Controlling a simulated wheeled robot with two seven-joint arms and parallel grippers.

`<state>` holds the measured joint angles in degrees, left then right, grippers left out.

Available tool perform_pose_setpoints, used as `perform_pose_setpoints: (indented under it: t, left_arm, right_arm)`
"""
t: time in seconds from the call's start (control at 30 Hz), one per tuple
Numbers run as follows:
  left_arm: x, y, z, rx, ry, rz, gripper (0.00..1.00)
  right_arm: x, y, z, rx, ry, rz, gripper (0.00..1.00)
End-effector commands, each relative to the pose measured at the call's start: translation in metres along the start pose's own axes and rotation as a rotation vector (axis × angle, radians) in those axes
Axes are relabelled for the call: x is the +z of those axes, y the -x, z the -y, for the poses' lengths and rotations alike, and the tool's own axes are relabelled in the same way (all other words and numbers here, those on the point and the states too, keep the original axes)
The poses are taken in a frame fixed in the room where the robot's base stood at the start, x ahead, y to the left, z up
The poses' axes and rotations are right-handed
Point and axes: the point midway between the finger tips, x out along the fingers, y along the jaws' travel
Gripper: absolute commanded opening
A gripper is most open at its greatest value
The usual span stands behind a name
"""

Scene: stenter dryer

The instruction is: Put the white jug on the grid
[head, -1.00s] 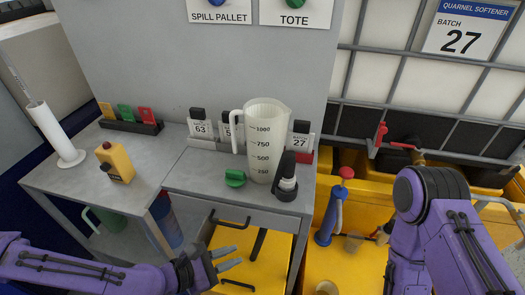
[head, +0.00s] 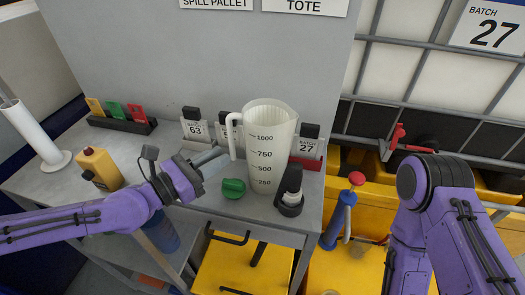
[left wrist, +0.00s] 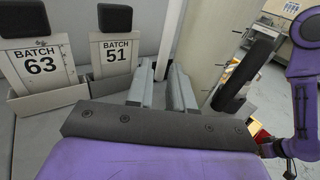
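The white jug (head: 270,165) stands upright on the grey bench, its scale facing me and its handle (head: 235,125) on the left. It also shows in the left wrist view (left wrist: 212,40), cut off by the top edge. My left gripper (head: 222,156) is open, its fingers pointing at the handle from the left. In the left wrist view a gap shows between the fingers (left wrist: 161,88), with the handle just beyond; contact cannot be told. My right arm shows at the right, but its gripper is out of sight. I cannot clearly tell a grid surface to stand things on.
Batch card holders (head: 196,130) line the back. A blue-handled tool (head: 338,220) and a caged tote (head: 425,60) are right.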

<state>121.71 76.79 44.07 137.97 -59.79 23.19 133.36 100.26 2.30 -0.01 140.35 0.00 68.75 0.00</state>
Motion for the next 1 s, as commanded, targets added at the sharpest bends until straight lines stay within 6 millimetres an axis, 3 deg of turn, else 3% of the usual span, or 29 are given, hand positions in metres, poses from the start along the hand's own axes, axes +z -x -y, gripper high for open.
perform_pose_setpoints:
  t: [0.37,0.6,0.67,0.7,1.0]
  left_arm:
    - [-0.002,-0.048,0.001,-0.001,-0.001,-0.001,0.22]
    - [-0.002,-0.05,0.001,0.001,0.001,0.001,0.22]
    - [-0.002,-0.05,0.001,0.001,0.001,0.001,0.02]
    - [-0.002,-0.05,0.001,0.001,0.0,0.001,0.0]
    - [0.001,-0.05,0.001,0.001,0.0,0.003,0.0]
  right_arm:
    - [-0.001,0.003,0.0,0.0,0.0,0.0,0.43]
    - [-0.001,0.003,0.0,0.0,0.0,0.0,0.43]
    - [-0.001,0.003,0.0,0.0,0.0,0.0,0.43]
    - [-0.001,0.003,0.0,0.0,0.0,0.0,0.43]
    - [-0.001,0.003,0.0,0.0,0.0,0.0,0.43]
